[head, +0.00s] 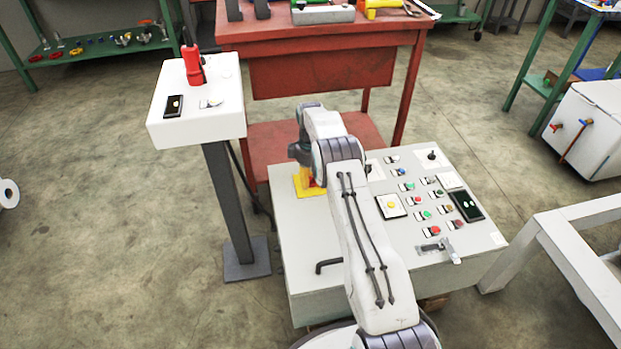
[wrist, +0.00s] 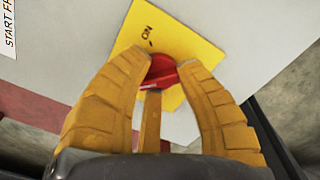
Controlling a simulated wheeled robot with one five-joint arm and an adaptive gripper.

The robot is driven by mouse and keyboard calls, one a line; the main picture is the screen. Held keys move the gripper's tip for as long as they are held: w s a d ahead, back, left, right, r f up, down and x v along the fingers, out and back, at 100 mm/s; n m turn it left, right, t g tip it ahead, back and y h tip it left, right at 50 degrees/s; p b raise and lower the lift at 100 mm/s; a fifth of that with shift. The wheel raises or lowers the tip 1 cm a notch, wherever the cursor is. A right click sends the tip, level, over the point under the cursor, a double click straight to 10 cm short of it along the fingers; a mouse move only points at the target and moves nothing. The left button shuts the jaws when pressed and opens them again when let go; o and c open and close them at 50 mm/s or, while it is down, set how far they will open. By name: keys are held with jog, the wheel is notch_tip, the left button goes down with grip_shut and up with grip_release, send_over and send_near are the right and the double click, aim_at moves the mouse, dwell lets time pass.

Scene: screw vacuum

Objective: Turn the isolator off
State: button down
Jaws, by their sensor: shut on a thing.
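The isolator is a red rotary knob (wrist: 163,70) on a yellow plate (wrist: 190,42) marked "ON" in the wrist view. The plate also shows in the head view (head: 303,187) at the far left corner of the control panel's top. In the head view my arm hides most of the knob and the fingertips. The knob's lower part is hidden by the fingers in the wrist view.
The grey control panel (head: 290,245) carries several buttons and a lever (head: 440,248) on its right side. A white pedestal (head: 200,125) with a red device (head: 192,64) stands at left. A red workbench (head: 325,75) is behind.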

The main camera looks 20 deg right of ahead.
aim_at(311, 178)
jog(key=shift+s+d+f, duration=0.1)
jog(key=shift+d+f, duration=0.05)
jog(key=shift+f, duration=0.1)
jog(key=c, duration=1.1)
grip_release()
jog(key=shift+d, duration=0.1)
jog(key=o, duration=0.4)
jog(key=shift+r, duration=0.1)
jog(key=shift+c, duration=0.2)
notch_tip(311, 178, up, 12)
